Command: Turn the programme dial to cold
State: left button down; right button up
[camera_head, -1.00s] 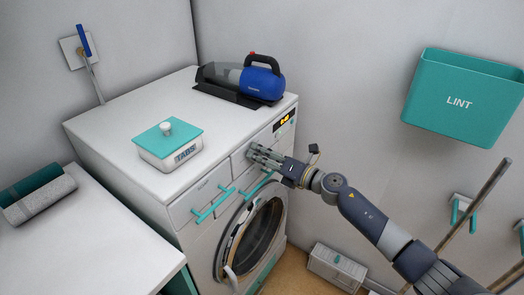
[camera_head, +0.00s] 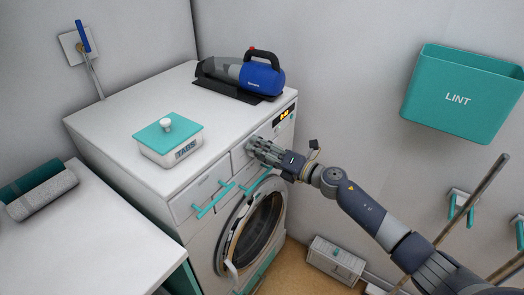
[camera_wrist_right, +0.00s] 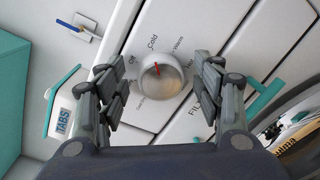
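The programme dial (camera_wrist_right: 161,80) is a round, pale metallic knob on the washing machine's white front panel. Its red mark points up and slightly left in the right wrist view, toward the printed word "Cold" (camera_wrist_right: 153,42). "Warm" is printed to the right of it; other labels are partly hidden. My right gripper (camera_wrist_right: 160,88) is open, its fingers on either side of the dial with small gaps visible. My left gripper is out of view.
A TABS box (camera_head: 168,141) and a blue handheld vacuum (camera_head: 260,80) stand on top. A teal LINT bin (camera_head: 462,95) hangs on the right wall.

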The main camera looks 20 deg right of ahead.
jog(key=v, duration=1.2)
dwell(0.4)
